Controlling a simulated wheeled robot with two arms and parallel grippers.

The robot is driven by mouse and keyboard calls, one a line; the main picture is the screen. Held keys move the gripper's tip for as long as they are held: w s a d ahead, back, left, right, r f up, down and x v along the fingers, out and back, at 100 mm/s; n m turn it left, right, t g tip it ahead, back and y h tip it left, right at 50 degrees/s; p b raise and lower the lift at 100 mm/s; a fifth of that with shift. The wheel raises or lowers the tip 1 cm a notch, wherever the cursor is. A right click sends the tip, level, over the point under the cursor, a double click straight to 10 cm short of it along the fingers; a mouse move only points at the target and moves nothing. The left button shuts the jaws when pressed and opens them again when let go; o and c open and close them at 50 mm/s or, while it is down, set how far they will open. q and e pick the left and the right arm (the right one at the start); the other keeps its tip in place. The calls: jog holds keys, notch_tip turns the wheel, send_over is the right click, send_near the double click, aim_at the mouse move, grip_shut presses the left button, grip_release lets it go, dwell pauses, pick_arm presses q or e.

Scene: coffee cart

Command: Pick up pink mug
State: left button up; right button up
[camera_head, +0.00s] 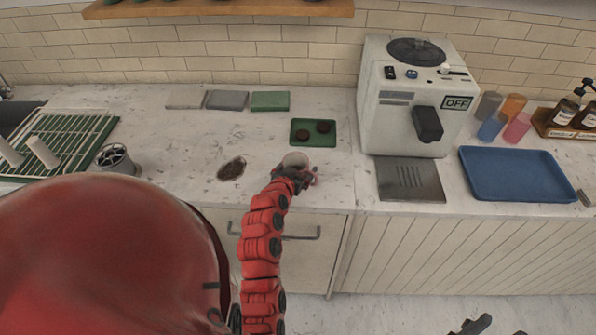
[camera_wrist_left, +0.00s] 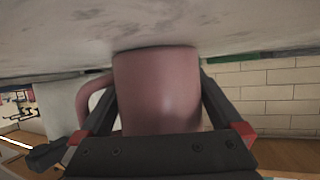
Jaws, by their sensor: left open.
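The pink mug (camera_head: 296,160) stands on the counter near its front edge, partly hidden by my left gripper in the head view. In the left wrist view, which is upside down, the mug (camera_wrist_left: 158,90) fills the middle, with its handle on the left side. My left gripper (camera_head: 294,178) is open, with one finger on each side of the mug. I cannot tell whether the fingers touch it. Dark parts of my right gripper (camera_head: 490,325) show at the bottom edge of the head view; its jaw state is unclear.
A brown patch (camera_head: 231,169) lies left of the mug. A green tray (camera_head: 300,139) with two dark round things is behind it. The coffee machine (camera_head: 385,130), blue tray (camera_head: 490,190) and several coloured cups (camera_head: 515,105) are right. A metal container (camera_head: 114,158) and dish rack (camera_head: 75,140) are left.

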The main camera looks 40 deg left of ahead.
pick_arm(q)
jog(key=c, duration=1.4)
jog(key=shift+o, duration=0.2)
jog(key=shift+r+b, duration=0.35)
notch_tip(320, 180, up, 2)
jog(key=shift+r+b, duration=0.1)
jog(key=shift+b, duration=0.65)
jog(key=s, duration=0.1)
jog(key=s+d+b, duration=0.1)
jog(key=s, duration=0.1)
jog(key=s+b, duration=0.1)
jog(key=s, duration=0.1)
jog(key=shift+d+r, duration=0.15)
jog(key=shift+r, duration=0.1)
jog(key=s+d+r+p, duration=0.1)
jog(key=s+d+p, duration=0.2)
jog(key=s+p, duration=0.5)
jog(key=shift+s+r+p, duration=0.25)
jog(key=shift+s+p, duration=0.05)
jog(key=shift+s, duration=0.95)
